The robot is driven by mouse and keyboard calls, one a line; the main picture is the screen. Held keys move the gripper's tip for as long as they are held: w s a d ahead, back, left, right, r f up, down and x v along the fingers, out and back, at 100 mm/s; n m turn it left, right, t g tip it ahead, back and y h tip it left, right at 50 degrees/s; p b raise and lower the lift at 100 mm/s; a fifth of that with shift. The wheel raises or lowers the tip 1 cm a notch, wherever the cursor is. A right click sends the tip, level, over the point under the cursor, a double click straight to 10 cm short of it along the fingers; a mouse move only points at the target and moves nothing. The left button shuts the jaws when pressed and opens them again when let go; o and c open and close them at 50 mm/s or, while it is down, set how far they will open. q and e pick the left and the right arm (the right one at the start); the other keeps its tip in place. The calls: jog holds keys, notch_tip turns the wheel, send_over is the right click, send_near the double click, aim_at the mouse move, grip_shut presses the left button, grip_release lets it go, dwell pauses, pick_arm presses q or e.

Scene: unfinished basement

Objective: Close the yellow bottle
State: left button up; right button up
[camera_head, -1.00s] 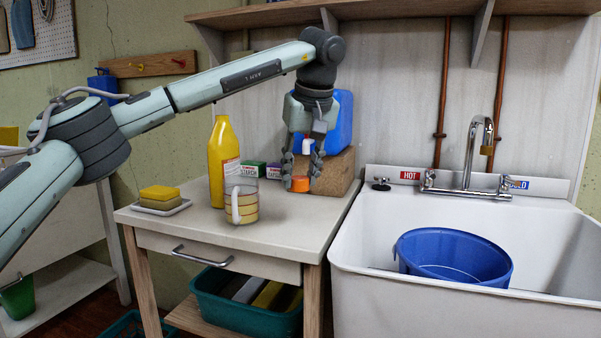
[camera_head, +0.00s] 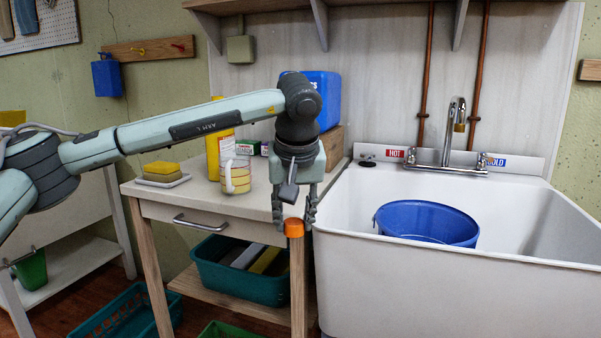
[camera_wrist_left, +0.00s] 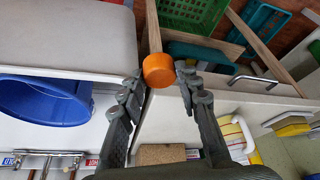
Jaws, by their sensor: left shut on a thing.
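The yellow bottle (camera_head: 213,155) stands upright on the white-topped table, behind the striped mug. My left forearm crosses in front of its upper part, so its mouth is hidden. My left gripper (camera_head: 294,219) points down near the table's front right corner, to the right of and nearer than the bottle. It is shut on an orange cap (camera_head: 295,228) held at its fingertips. The cap also shows between the fingertips in the left wrist view (camera_wrist_left: 158,70). My right gripper is not in view.
The striped mug (camera_head: 236,177) and a dish with sponges (camera_head: 163,179) stand on the table (camera_head: 205,200). A blue container (camera_head: 325,100) and a brown block (camera_head: 331,147) are at the back right. The sink (camera_head: 360,275) with a blue tub (camera_head: 427,222) lies right.

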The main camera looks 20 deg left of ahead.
pick_arm(q)
jog(key=s+f+m+h, duration=0.1)
jog(key=s+f+m, duration=0.1)
jog(key=s+f, duration=0.4)
jog(key=s+f+m, duration=0.2)
jog(key=s+f, duration=0.4)
jog(key=f, duration=0.6)
jog(key=shift+d+m+h, duration=0.4)
jog(key=shift+d, duration=0.05)
